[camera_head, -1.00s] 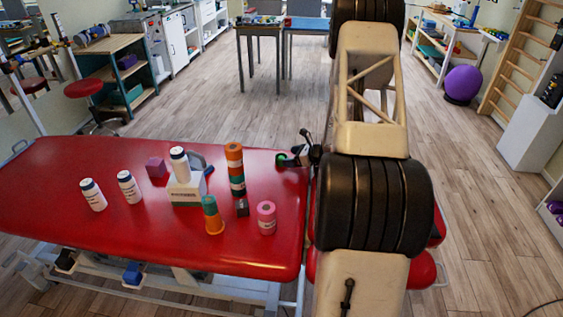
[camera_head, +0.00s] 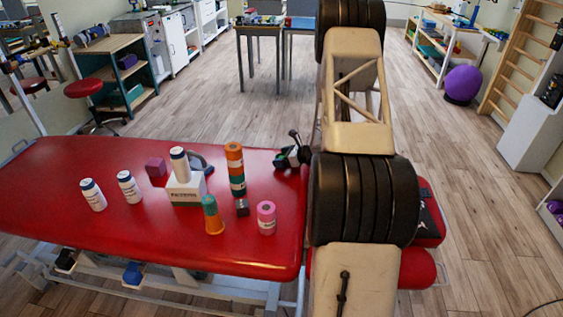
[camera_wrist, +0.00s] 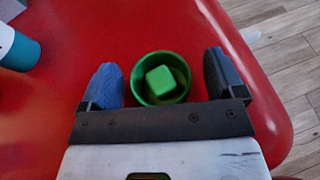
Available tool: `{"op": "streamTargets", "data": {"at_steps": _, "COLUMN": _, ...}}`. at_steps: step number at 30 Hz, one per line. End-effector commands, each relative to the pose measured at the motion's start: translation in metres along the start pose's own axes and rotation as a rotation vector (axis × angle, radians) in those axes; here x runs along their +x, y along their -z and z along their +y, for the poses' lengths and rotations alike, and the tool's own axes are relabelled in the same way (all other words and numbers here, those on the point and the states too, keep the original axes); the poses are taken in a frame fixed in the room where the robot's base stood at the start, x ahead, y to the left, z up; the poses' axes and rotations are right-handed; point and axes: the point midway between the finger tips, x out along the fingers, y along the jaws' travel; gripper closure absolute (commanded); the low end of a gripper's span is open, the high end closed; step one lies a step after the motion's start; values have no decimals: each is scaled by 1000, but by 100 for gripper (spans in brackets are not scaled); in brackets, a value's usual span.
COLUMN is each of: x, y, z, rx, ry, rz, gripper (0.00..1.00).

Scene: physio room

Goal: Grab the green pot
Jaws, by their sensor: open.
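The green pot (camera_wrist: 147,90) is a small round open cup on the red table, with a green cube (camera_wrist: 166,80) inside it. My gripper (camera_wrist: 163,76) is open, with one blue finger on each side of the pot. The pot lies between the fingers, with a visible gap on both sides, nearer the left finger. In the head view my gripper (camera_head: 285,159) is over the far right part of the table, and the pot is mostly hidden by it.
The red treatment table (camera_head: 70,230) also holds an orange, black and teal stack (camera_head: 235,168), a pink roll (camera_head: 266,217), a teal and orange cone (camera_head: 212,215), white bottles (camera_head: 130,187) and a purple cube (camera_head: 155,167). The table's right edge is close to my gripper.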

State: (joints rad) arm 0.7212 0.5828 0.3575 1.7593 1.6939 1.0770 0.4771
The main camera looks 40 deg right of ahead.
Motion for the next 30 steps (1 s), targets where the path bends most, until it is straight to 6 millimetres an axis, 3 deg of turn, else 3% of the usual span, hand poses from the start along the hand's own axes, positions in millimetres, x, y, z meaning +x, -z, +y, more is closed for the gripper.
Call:
{"op": "streamTargets", "data": {"at_steps": 17, "x": 2, "y": 0, "z": 0, "rx": 0, "ry": 0, "rz": 0, "gripper": 12}}
{"op": "streamTargets", "data": {"at_steps": 28, "x": 2, "y": 0, "z": 0, "rx": 0, "ry": 0, "rz": 0, "gripper": 65}}
{"op": "streamTargets", "data": {"at_steps": 30, "x": 2, "y": 0, "z": 0, "rx": 0, "ry": 0, "rz": 0, "gripper": 66}}
